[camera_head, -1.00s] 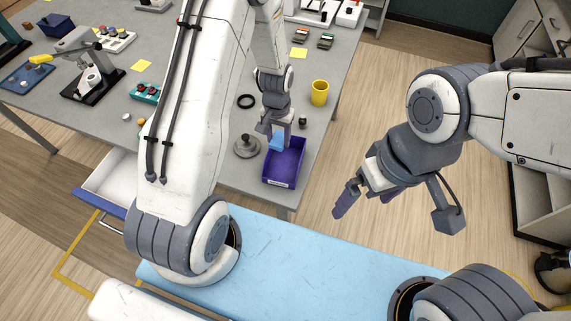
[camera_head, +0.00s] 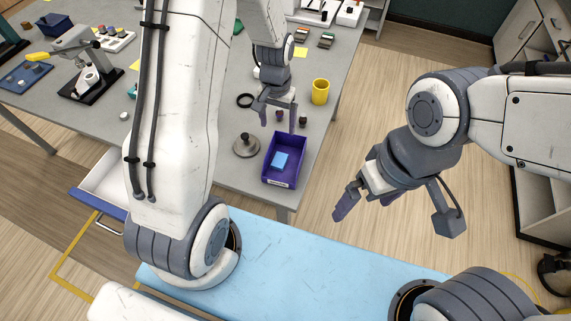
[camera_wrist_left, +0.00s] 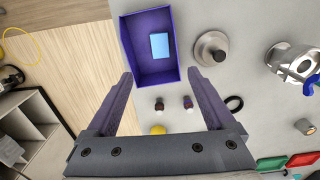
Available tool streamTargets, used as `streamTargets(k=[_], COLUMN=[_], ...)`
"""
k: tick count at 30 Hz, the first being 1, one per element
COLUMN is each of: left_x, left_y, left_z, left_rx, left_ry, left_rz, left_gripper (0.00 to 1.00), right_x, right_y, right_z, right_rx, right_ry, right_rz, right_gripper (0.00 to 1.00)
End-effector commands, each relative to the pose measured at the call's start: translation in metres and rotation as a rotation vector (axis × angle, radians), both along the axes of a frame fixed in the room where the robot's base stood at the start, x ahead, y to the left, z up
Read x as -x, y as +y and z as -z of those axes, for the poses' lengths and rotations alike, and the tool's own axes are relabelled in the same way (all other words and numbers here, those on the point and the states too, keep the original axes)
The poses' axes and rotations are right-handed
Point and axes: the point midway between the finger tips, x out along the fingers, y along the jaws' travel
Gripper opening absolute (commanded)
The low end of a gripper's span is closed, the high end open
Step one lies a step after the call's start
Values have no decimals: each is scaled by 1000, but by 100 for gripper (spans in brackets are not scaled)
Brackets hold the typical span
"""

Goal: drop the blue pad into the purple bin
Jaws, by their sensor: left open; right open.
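The blue pad (camera_head: 280,160) lies flat inside the purple bin (camera_head: 291,178), on its floor. The bin stands on the grey table near its front right corner. In the left wrist view the pad (camera_wrist_left: 160,45) rests inside the bin (camera_wrist_left: 130,40), apart from the bin's far wall. My left gripper (camera_head: 278,122) is open and empty, above the table just behind the bin. Its two fingers (camera_wrist_left: 160,95) are spread wide in the left wrist view. My right gripper (camera_head: 362,208) is open and empty, over the floor to the right of the table.
A grey weight with a knob (camera_head: 246,145) stands left of the bin. A yellow cup (camera_head: 320,92) and a black ring (camera_head: 245,101) are behind it. Two small dark objects (camera_wrist_left: 173,103) sit close to the bin. An open white drawer (camera_head: 104,180) juts from the table's front.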

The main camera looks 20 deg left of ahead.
Motion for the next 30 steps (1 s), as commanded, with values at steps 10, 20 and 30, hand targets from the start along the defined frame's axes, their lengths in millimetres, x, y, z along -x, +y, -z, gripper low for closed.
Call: streamTargets(k=[10, 20, 30], left_x=[0, 0, 1], left_y=[0, 0, 0], left_z=[-42, -43, 1], left_rx=[0, 0, 0], left_ry=[-2, 1, 8], left_rz=[0, 0, 0], left_gripper=[88, 88, 88], right_x=[0, 0, 0], right_y=[0, 0, 0], right_z=[13, 12, -4], right_rx=[0, 0, 0], right_ry=[0, 0, 0], right_rz=[-1, -1, 0], right_gripper=[100, 100, 100])
